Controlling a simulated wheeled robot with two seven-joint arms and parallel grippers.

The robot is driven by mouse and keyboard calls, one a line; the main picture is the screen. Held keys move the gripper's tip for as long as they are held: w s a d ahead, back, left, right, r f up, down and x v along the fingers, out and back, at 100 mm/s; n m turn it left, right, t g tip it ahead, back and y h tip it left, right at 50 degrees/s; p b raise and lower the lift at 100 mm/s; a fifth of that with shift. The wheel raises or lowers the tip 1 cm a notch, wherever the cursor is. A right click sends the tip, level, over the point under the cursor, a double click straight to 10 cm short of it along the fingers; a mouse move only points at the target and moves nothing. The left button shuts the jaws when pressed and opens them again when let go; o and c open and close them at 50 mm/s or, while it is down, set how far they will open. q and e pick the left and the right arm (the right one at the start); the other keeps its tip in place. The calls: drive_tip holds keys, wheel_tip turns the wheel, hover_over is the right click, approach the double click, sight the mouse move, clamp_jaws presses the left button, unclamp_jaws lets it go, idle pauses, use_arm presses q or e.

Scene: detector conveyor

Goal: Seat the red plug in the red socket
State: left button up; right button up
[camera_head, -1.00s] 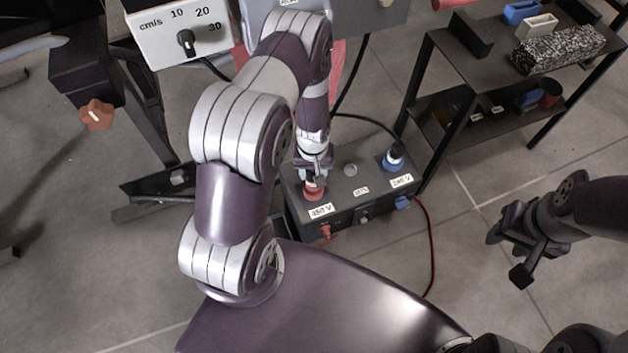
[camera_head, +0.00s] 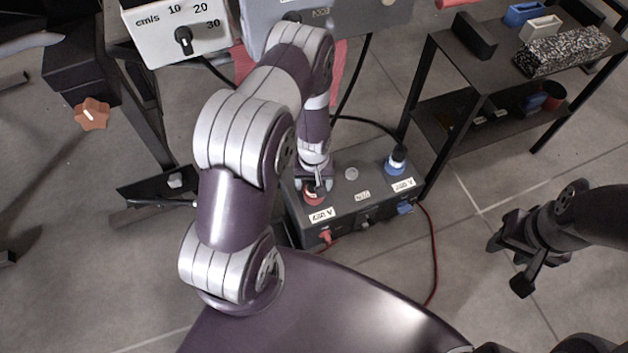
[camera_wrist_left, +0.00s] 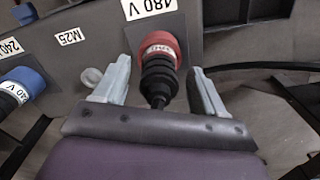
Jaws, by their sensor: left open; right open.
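The red plug has a red collar and a ribbed black body (camera_wrist_left: 160,75), and it stands on the dark box's top by the 480 V label. In the left wrist view its red end (camera_wrist_left: 160,43) meets the panel at the red socket. The socket is mostly hidden, so I cannot tell how deep the plug sits. In the head view the red part (camera_head: 313,198) shows just below my left gripper (camera_head: 314,182). My left gripper is open, with one finger either side of the plug's black body and visible gaps. My right gripper (camera_head: 509,263) is open and empty over the floor at the right.
A blue connector with a black plug (camera_head: 396,161) stands on the dark box (camera_head: 362,207), by the 240 V label. A dark shelf (camera_head: 452,75) with small bins stands at the back right. A grey panel with a speed dial (camera_head: 184,41) is at the back left. Cables run behind the box.

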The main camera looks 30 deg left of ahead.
use_arm(q)
wheel_tip(320, 180, up, 12)
drive_tip(key=p, duration=0.5)
drive_tip(key=shift+f+p, duration=0.15)
drive_tip(key=shift+p, duration=0.25)
drive_tip(key=s+d+r+m, duration=0.1)
drive_tip(key=s+r+m, duration=0.1)
drive_tip(key=r, duration=0.5)
drive_tip(key=s+d+r+m+t, duration=0.1)
drive_tip(key=s+d+r, duration=0.1)
drive_tip(key=s+r, duration=0.2)
drive_tip(key=s+d+r+m, duration=0.2)
drive_tip(key=r, duration=0.8)
drive_tip(key=shift+s+r+m, duration=0.2)
drive_tip(key=shift+s+m, duration=0.1)
drive_tip(key=shift+s, duration=0.1)
drive_tip(key=shift+d, duration=0.1)
